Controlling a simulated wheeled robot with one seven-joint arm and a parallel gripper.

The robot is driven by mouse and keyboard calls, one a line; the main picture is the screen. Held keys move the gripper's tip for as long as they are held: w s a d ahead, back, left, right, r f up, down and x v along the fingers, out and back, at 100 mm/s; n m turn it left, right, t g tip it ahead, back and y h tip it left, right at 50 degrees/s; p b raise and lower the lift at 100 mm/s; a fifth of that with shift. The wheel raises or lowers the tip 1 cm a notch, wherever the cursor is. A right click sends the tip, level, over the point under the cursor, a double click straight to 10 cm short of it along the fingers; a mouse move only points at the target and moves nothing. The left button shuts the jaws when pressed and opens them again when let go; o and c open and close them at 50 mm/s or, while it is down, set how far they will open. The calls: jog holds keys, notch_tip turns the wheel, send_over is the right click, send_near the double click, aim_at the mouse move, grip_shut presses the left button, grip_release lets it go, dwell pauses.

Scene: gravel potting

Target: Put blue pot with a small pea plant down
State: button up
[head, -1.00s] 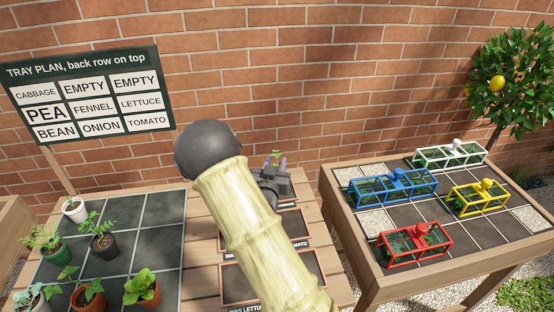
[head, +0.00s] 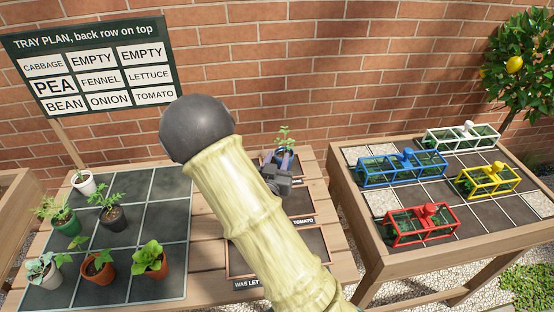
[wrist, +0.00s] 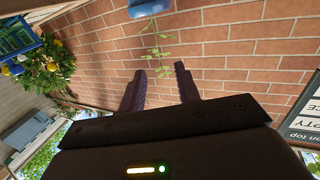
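The blue pot (wrist: 150,9) is at the top edge of the wrist view, partly cut off. Its small pea plant (wrist: 160,50) shows below it in that picture, thin and green. My gripper (wrist: 160,70) has its two dark fingers spread, with a clear gap between the tips. The pot looks apart from the fingertips. In the head view the plant (head: 285,135) stands up just beyond my gripper (head: 280,160), near the back of the wooden table. My arm and gripper hide most of the pot there, and what is under it is hidden.
A gridded tray (head: 150,215) at left holds several potted plants. The sign (head: 95,68) shows PEA at middle left. Labelled dark slates (head: 303,250) lie partly behind my arm. Caged planters, one blue (head: 400,168) and one red (head: 420,224), stand on the right table. A brick wall rises behind.

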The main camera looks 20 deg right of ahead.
jog(key=f+g+y, duration=0.1)
jog(key=s+a+f+g+y, duration=0.1)
jog(key=y, duration=0.1)
jog(key=a+f+g+y, duration=0.1)
jog(key=g, duration=0.1)
jog(key=shift+s+f+y, duration=0.2)
jog(key=shift+f+y, duration=0.1)
jog(key=s+a+n+g+y, duration=0.1)
jog(key=s, duration=0.1)
jog(key=s+a+n+g+y, duration=0.1)
jog(key=s+a+y, duration=0.1)
jog(key=shift+s+a+f+g, duration=0.1)
jog(key=shift+a+g, duration=0.1)
jog(key=shift+g, duration=0.2)
jog(key=s+n+g, duration=0.1)
jog(key=s, duration=0.1)
jog(key=s+a+r+g+y, duration=0.1)
jog(key=s, duration=0.1)
jog(key=s+a+n+g+y, duration=0.1)
jog(key=s, duration=0.1)
jog(key=shift+s+r+n, duration=0.25)
jog(key=shift+s+n, duration=0.05)
jog(key=shift+s, duration=0.05)
jog(key=s+r+n+g, duration=0.1)
jog(key=s+n+g, duration=0.1)
jog(key=s, duration=0.4)
jog(key=shift+s+d+r+g, duration=0.25)
jog(key=shift+r+g, duration=0.05)
